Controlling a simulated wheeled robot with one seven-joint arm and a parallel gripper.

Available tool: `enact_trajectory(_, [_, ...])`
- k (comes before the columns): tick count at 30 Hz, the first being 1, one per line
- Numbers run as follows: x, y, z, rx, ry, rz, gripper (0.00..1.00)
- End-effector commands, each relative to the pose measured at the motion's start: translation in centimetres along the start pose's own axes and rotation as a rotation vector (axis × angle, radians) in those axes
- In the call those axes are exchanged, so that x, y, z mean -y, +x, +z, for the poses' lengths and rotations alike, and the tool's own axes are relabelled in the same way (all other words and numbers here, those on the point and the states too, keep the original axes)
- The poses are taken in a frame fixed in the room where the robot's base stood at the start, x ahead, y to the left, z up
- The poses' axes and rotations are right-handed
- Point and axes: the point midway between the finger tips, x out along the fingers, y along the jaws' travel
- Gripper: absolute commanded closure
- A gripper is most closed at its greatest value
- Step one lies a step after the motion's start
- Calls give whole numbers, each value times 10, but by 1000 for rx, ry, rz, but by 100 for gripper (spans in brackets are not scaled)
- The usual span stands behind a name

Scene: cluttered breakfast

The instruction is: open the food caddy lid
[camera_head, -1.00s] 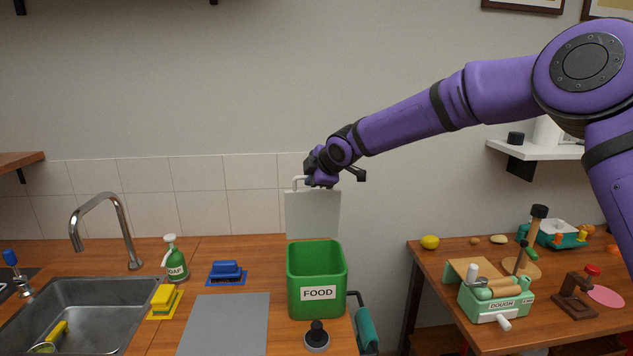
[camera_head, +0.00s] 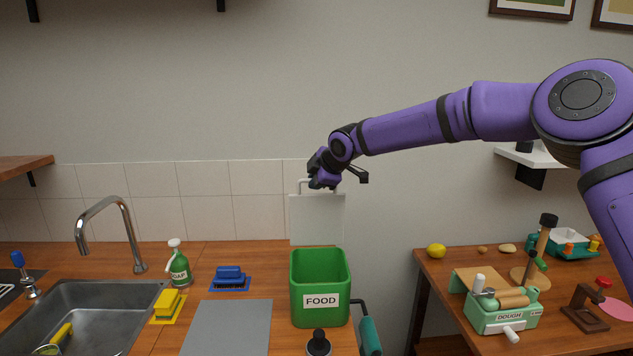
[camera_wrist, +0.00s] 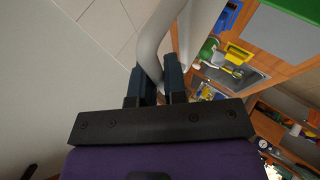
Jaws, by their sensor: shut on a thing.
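The green food caddy (camera_head: 321,302), labelled FOOD, stands on the counter with its top open. Its pale lid (camera_head: 317,221) stands about upright behind the caddy's rear rim. The lid's handle (camera_head: 301,184) is at its top edge, partly hidden by my gripper (camera_head: 322,183). In the wrist view my gripper (camera_wrist: 160,85) is shut on the pale handle bar (camera_wrist: 155,35), which passes between the dark fingers. The fingertips are small and partly hidden in the head view.
A grey mat (camera_head: 228,327) lies left of the caddy and a dark-knobbed item (camera_head: 319,343) stands in front. A teal-gripped handle (camera_head: 370,335) is at the right. The sink (camera_head: 85,315), soap bottle (camera_head: 179,265) and blue brush (camera_head: 229,275) are further left.

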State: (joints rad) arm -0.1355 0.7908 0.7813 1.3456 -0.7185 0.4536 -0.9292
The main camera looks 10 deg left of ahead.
Motion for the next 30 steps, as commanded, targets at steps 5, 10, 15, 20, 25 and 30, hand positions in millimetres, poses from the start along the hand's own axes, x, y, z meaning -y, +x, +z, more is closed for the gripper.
enact_trajectory(5, [1, 0, 0, 0, 0, -1, 64])
enact_trajectory(10, [0, 0, 0, 0, 0, -1, 64])
enact_trajectory(15, [0, -4, 0, 0, 0, 0, 64])
enact_trajectory(20, [-1, -23, 1, 2, 0, 2, 64])
enact_trajectory(25, [0, -56, 1, 2, -1, 2, 64])
enact_trajectory(30, [0, -85, 1, 2, -1, 2, 64])
